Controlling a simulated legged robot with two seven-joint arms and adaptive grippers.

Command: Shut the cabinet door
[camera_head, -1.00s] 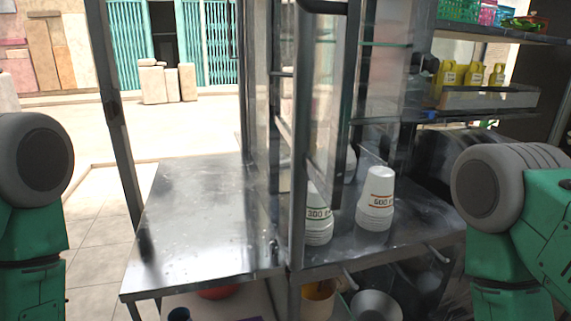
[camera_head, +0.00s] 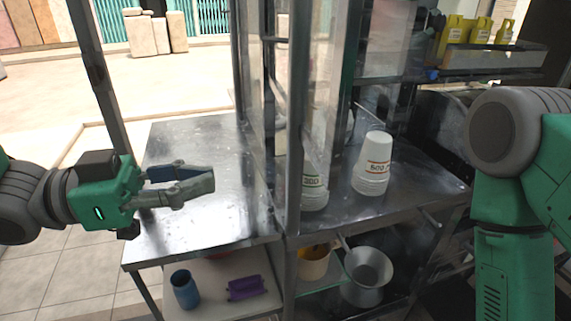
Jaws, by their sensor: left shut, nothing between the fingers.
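The cabinet door (camera_head: 322,110) is a clear panel in a dark metal frame, standing upright near the middle of the head view. It appears to stand open at an angle to the cabinet, with its near upright edge towards me; how wide the gap is I cannot tell. My left gripper (camera_head: 213,182) comes in from the left above the bare metal counter (camera_head: 205,235). Its fingers are together, empty, and point right towards the door frame, some way apart from it. My right arm shows at the right, but its gripper is out of view.
Stacked white cups (camera_head: 372,165) stand on the counter inside the cabinet, with another stack partly behind the door. A dark post (camera_head: 98,85) rises at the left.

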